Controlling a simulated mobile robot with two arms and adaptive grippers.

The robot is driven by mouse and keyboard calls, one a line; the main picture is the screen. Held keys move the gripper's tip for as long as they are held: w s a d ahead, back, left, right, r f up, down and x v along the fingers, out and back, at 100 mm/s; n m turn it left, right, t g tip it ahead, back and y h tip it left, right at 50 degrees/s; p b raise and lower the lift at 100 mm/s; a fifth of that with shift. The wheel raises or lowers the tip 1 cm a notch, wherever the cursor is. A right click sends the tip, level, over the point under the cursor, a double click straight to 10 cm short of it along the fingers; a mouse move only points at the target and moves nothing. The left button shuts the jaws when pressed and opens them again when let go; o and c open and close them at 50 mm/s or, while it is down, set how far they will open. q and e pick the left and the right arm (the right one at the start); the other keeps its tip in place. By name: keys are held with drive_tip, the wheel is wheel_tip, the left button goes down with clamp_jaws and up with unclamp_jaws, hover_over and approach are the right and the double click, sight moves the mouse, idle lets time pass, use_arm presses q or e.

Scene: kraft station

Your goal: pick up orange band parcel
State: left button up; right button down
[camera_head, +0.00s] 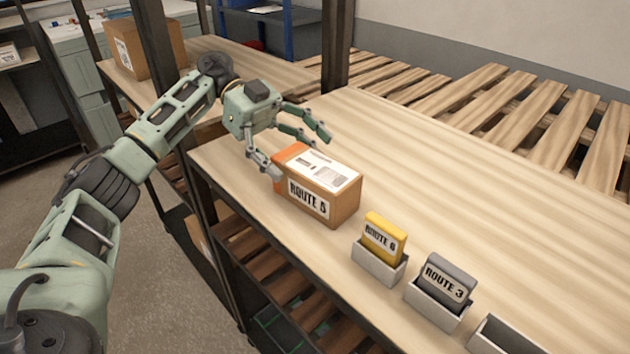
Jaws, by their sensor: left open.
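The orange band parcel (345,205) is a brown box on the wooden bench near its front edge. It has an orange band at its left end, a white label on top and a "ROUTE 5" label on its front. My left gripper (296,154) is open at the parcel's left end, by the orange band. One finger is low at the near left corner and the other fingers are above and behind the box. I cannot tell whether any finger touches it. My right gripper is not in view.
A yellow "ROUTE 6" block (384,238) and a grey "ROUTE 3" block (447,280) stand in small holders right of the parcel. An empty holder (500,338) is at the bottom right. A dark post (335,55) rises behind. The bench's right side is clear.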

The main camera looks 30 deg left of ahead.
sight(315, 173)
use_arm(q)
drive_tip(key=p+x, duration=0.1)
drive_tip(key=x, duration=0.2)
drive_tip(key=shift+s+d+f, duration=0.1)
drive_tip(key=shift+d+f, duration=0.05)
drive_tip(key=shift+d, duration=0.15)
drive_tip(key=shift+s+d+f, duration=0.1)
drive_tip(key=shift+d+f, duration=0.1)
drive_tip(key=shift+d, duration=0.3)
drive_tip(key=c, duration=1.4)
drive_tip(key=shift+r, duration=0.1)
